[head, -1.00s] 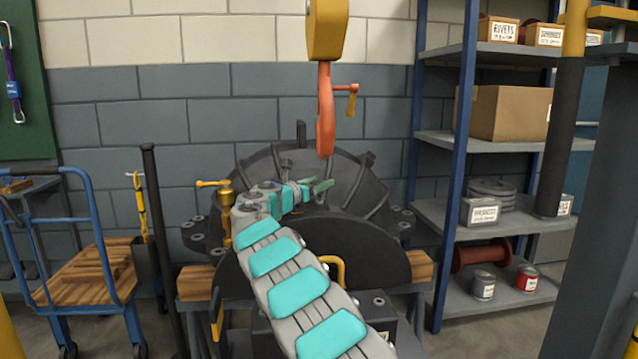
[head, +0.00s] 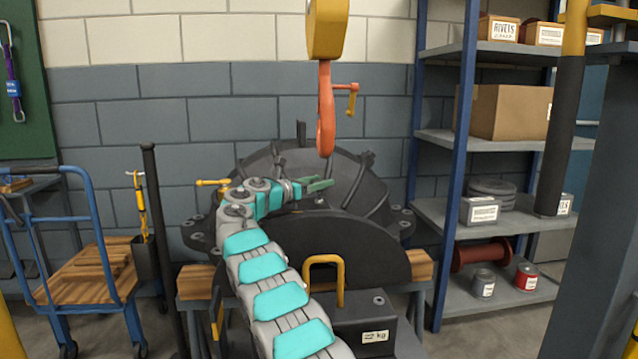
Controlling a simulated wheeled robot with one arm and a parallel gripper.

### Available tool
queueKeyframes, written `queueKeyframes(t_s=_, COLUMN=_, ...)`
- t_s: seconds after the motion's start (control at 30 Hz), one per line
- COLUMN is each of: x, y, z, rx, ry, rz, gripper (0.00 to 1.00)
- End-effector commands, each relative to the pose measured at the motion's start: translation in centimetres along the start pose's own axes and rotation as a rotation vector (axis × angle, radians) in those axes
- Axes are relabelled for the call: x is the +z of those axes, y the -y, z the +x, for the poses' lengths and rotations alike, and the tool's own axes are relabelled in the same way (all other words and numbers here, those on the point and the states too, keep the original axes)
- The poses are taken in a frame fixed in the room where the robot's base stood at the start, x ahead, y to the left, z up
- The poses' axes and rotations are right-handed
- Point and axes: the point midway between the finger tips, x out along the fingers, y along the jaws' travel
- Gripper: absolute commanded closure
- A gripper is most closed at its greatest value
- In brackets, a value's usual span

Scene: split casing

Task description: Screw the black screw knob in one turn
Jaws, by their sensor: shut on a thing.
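The black split casing (head: 345,245) rests on wooden beams, its rounded top facing up. My gripper (head: 319,186), with green fingers, is at the upper middle of the casing, above its front half. The fingers are close together, shut on a small dark part that I take to be the black screw knob. The fingers mostly hide that part, so its shape and how far in it sits cannot be told. My teal-and-grey arm covers the casing's left front.
An orange crane hook (head: 326,125) hangs close above my gripper. A brass valve (head: 214,183) stands at the casing's left, close to my arm. A yellow handle (head: 324,262) stands in front. Shelves (head: 470,140) are right, a blue cart (head: 80,200) left.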

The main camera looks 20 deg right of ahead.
Motion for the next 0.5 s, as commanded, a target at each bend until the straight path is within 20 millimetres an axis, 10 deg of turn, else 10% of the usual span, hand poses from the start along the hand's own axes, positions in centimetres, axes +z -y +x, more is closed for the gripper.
queueKeyframes(t_s=0.5, x=0.06, y=-0.05, z=0.04, rx=-0.028, ry=0.001, rz=0.002, gripper=0.95)
